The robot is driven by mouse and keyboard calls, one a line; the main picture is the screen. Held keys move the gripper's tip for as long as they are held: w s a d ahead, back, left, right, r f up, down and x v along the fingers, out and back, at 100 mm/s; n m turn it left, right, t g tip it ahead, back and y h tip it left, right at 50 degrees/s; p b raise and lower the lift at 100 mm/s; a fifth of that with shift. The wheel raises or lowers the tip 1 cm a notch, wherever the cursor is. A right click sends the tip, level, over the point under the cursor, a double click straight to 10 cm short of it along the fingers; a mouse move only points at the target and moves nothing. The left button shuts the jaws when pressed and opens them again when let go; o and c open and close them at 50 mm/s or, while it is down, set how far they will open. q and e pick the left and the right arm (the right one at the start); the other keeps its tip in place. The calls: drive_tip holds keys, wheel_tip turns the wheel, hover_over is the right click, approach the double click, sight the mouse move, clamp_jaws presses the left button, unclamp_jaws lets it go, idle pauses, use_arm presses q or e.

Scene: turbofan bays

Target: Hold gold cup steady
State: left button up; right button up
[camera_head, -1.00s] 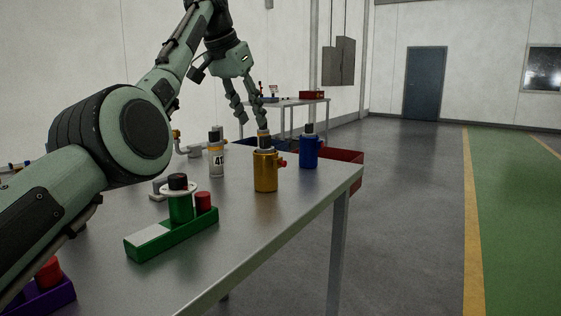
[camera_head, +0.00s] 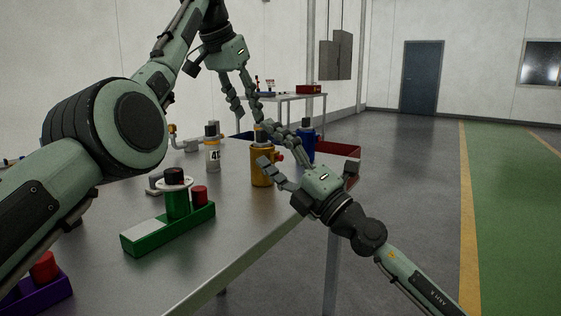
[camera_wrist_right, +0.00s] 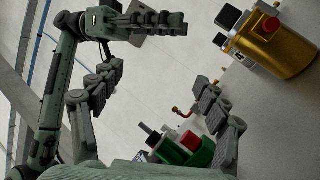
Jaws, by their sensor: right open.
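The gold cup (camera_head: 262,178) stands upright on the metal table, with a red knob on its side and a dark top. In the right wrist view the gold cup (camera_wrist_right: 288,52) is at the upper right, beyond one finger of my right gripper. My right gripper (camera_head: 266,146) is open and reaches in from the lower right. Its fingers overlap the cup in the head view; I cannot tell whether they touch it. My left gripper (camera_head: 248,112) hangs above the cup, its fingers apart and empty. The left gripper also shows in the right wrist view (camera_wrist_right: 148,45).
A blue cup (camera_head: 308,150) stands just behind my right gripper. A green block (camera_head: 168,230) with red and black-topped parts lies nearer. A purple block (camera_head: 38,296) is front left. A red bin (camera_head: 340,150) is beyond the table.

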sight(274, 162)
drive_tip(key=w+a+n+g, duration=0.2)
drive_tip(key=a+n+g, duration=0.2)
drive_tip(key=n+g, duration=0.3)
drive_tip(key=w+d+f+n+h, duration=0.1)
drive_tip(key=w+d+h, duration=0.1)
drive_tip(key=w+d+n+h, duration=0.1)
drive_tip(key=w+d+h, duration=0.1)
drive_tip(key=w+d+f+n+t+h, duration=0.1)
drive_tip(key=w+d+n+h, duration=0.1)
drive_tip(key=w+h, duration=0.1)
drive_tip(key=shift+d+f, duration=0.3)
drive_tip(key=shift+f, duration=0.05)
drive_tip(key=f, duration=0.1)
drive_tip(key=w+f+n+h, duration=0.1)
drive_tip(key=f+n, duration=0.1)
drive_tip(key=shift+w+a+f+h, duration=0.1)
drive_tip(key=shift+w+f+h, duration=0.05)
drive_tip(key=shift+w+h, duration=0.25)
drive_tip(key=shift+x, duration=3.55)
drive_tip(key=shift+c, duration=0.5)
drive_tip(key=c, duration=1.3)
